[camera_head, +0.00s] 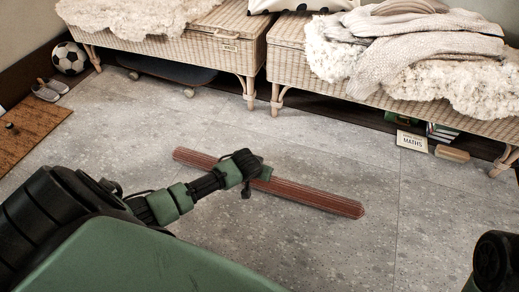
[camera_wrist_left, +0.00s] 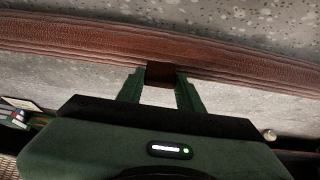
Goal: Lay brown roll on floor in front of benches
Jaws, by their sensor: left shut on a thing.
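The brown roll (camera_head: 315,200) is a long reddish-brown cylinder in front of the benches, slanting from upper left to lower right in the head view. My left gripper (camera_head: 258,172) is shut on it near its middle. In the left wrist view the roll (camera_wrist_left: 240,58) runs across the picture, and the fingers of my left gripper (camera_wrist_left: 161,78) sit either side of a part of it. The roll is at or just above the floor (camera_head: 350,255); I cannot tell whether it touches. My right gripper is not in view; only a dark part of my right arm shows at the lower right.
Two wicker benches (camera_head: 185,50) (camera_head: 285,62) stand along the back wall, with fleeces on top. A skateboard (camera_head: 165,69), books (camera_head: 411,141) and a wooden block (camera_head: 452,153) lie under or before them. A football (camera_head: 69,58), slippers (camera_head: 50,90) and doormat (camera_head: 28,133) are at left. The floor around the roll is clear.

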